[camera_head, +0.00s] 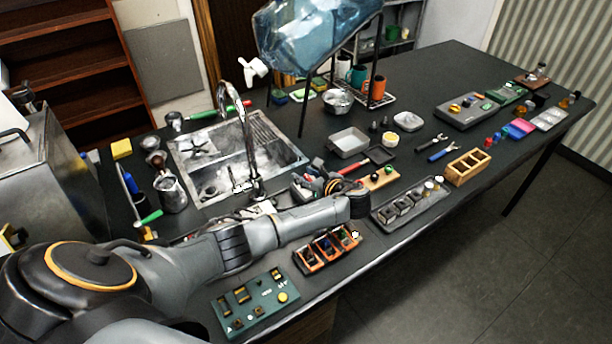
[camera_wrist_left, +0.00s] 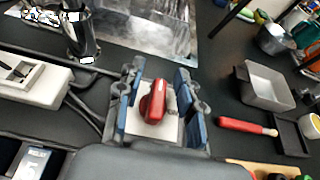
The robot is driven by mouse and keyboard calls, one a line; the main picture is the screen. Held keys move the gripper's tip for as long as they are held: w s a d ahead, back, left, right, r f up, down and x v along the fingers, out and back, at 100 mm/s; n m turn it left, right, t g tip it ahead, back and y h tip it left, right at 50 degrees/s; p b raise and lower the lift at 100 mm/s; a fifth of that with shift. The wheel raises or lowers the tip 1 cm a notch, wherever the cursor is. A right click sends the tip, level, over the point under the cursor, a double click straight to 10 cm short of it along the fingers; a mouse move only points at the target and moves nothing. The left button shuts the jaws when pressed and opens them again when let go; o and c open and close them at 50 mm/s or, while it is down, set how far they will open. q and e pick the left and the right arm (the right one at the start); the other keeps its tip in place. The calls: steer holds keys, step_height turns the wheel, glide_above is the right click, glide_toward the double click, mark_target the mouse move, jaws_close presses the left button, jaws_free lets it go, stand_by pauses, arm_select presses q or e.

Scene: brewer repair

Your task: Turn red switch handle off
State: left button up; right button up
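The red switch handle (camera_wrist_left: 155,102) sits on a white plate (camera_wrist_left: 136,124) in the left wrist view, tilted a little off upright in the picture. My left gripper (camera_wrist_left: 158,97) is open, with one blue-padded finger to the left of the handle and the other to the right. Gaps show between the fingers and the handle, so it is not gripped. In the head view my left gripper (camera_head: 314,184) is over the counter just right of the sink, and my wrist partly hides the switch area. My right gripper is not in view.
A white block with a cable (camera_wrist_left: 35,82) lies left of the switch. The metal sink (camera_head: 215,160) with its tall faucet is behind. To the right are a grey tray (camera_wrist_left: 265,84) and a red-handled tool (camera_wrist_left: 245,126). An orange-edged organizer (camera_head: 327,248) lies near the front edge.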

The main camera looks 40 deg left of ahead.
arm_select(q)
steer(key=v, duration=1.2)
steer(key=shift+s+f, duration=0.1)
